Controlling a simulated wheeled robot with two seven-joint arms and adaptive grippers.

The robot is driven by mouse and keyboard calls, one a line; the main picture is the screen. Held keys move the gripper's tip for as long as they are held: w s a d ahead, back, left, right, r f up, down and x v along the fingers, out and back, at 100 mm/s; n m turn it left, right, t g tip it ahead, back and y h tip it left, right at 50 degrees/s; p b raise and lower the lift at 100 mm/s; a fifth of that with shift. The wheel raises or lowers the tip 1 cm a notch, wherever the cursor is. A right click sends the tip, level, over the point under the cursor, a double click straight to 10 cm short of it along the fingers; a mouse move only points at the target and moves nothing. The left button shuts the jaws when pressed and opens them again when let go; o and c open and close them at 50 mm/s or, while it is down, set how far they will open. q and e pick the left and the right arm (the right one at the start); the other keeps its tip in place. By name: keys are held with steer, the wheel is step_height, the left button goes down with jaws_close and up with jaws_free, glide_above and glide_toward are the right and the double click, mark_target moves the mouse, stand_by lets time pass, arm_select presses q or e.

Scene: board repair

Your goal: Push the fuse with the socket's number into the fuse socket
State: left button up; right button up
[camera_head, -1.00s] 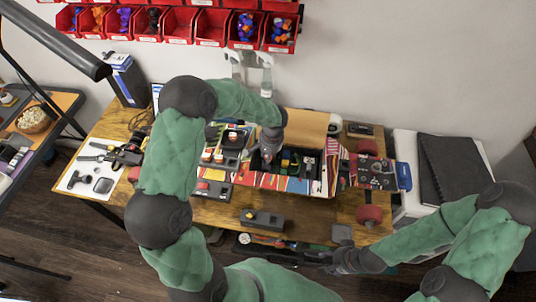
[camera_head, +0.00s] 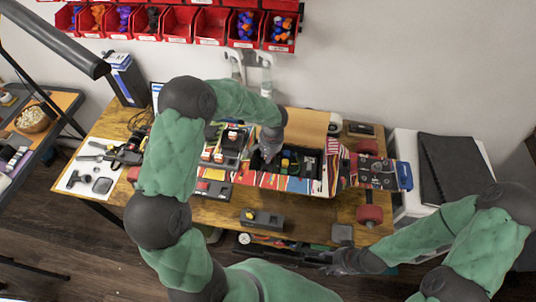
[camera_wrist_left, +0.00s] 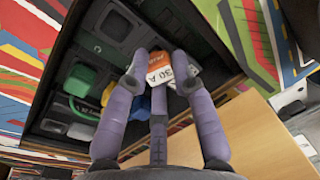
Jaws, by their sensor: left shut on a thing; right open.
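My left gripper (camera_head: 266,152) is at the left end of the open dark compartment (camera_head: 308,176) in the striped skateboard deck. In the left wrist view its purple fingers (camera_wrist_left: 160,66) are closed around an orange fuse (camera_wrist_left: 158,56) with a white label reading "30 A". The fuse is over the dark compartment; whether it touches a socket I cannot tell. Dark recessed sockets (camera_wrist_left: 117,25) show in the compartment, with no readable number. Green (camera_wrist_left: 80,80), blue and yellow parts sit beside the fingers. My right gripper (camera_head: 340,264) is open near the table's front edge, apart from everything.
Trays of small parts (camera_head: 212,188) stand left of the compartment. A grey block with a yellow button (camera_head: 262,218) lies in front of it. Red wheels (camera_head: 368,215) are at the deck's right. Red bins (camera_head: 210,27) hang on the wall. Tools lie at the table's left.

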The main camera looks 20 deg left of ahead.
arm_select(q)
steer(key=shift+f+b, duration=0.35)
steer(key=shift+f, duration=0.05)
stand_by(0.4)
steer(key=o, duration=1.3)
steer(key=shift+r+p, duration=0.9)
steer(key=shift+r, duration=0.8)
steer(key=shift+r+p, duration=1.8)
steer(key=shift+r, duration=1.05)
